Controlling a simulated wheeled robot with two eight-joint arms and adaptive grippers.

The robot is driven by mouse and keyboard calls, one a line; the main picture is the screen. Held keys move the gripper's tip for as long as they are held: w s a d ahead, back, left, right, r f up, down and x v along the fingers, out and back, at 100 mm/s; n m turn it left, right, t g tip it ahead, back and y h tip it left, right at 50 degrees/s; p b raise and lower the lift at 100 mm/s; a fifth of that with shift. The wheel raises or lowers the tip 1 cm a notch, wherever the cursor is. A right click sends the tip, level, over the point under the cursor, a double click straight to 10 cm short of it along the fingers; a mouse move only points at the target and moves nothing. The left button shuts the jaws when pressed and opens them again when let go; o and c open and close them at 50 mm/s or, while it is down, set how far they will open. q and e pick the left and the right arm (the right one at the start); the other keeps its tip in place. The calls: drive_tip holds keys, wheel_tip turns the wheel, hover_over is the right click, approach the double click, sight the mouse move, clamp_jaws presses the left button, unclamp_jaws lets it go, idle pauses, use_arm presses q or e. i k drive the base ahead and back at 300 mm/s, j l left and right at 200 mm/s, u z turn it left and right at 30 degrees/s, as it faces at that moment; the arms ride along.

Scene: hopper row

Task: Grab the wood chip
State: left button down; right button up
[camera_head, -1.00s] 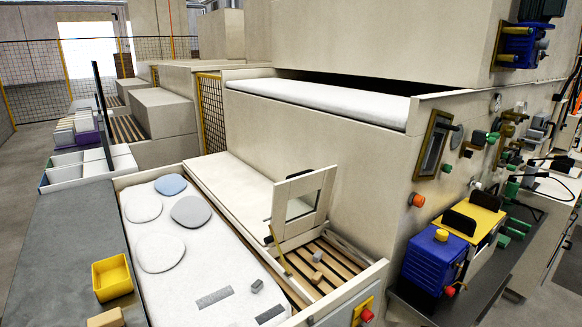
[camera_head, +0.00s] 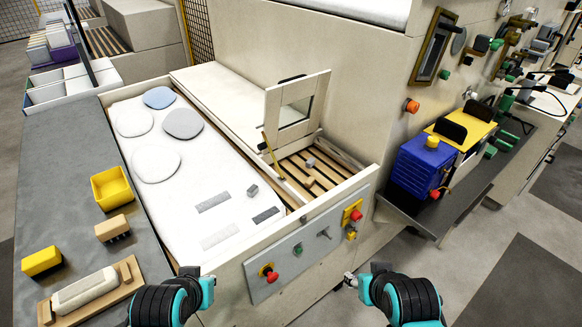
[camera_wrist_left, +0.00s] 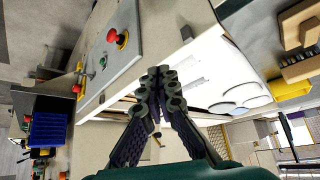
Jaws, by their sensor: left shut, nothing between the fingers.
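A small tan chip (camera_head: 308,182), which looks like wood, lies on the slatted wooden grate (camera_head: 325,168) in the bay beside the white bed. A small grey piece (camera_head: 310,163) lies just behind it. My left gripper (camera_head: 190,271) is low in the head view, near the front corner of the white bed and well short of the chip. In the left wrist view its fingers (camera_wrist_left: 160,72) are together with nothing between them. My right gripper (camera_head: 350,281) is in front of the control panel, apart from the chip; its fingers are too small to read.
A framed flap (camera_head: 297,108) stands upright behind the grate. The white bed (camera_head: 190,190) holds flat pads and grey pieces. A yellow bin (camera_head: 112,188), brushes and a wooden tray (camera_head: 130,270) sit on the left counter.

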sight(309, 183)
drive_tip(key=i+l, duration=0.4)
drive_tip(key=l, duration=0.15)
drive_tip(key=i+l, duration=0.35)
drive_tip(key=l, duration=0.15)
drive_tip(key=i+l, duration=0.4)
drive_tip(key=l, duration=0.15)
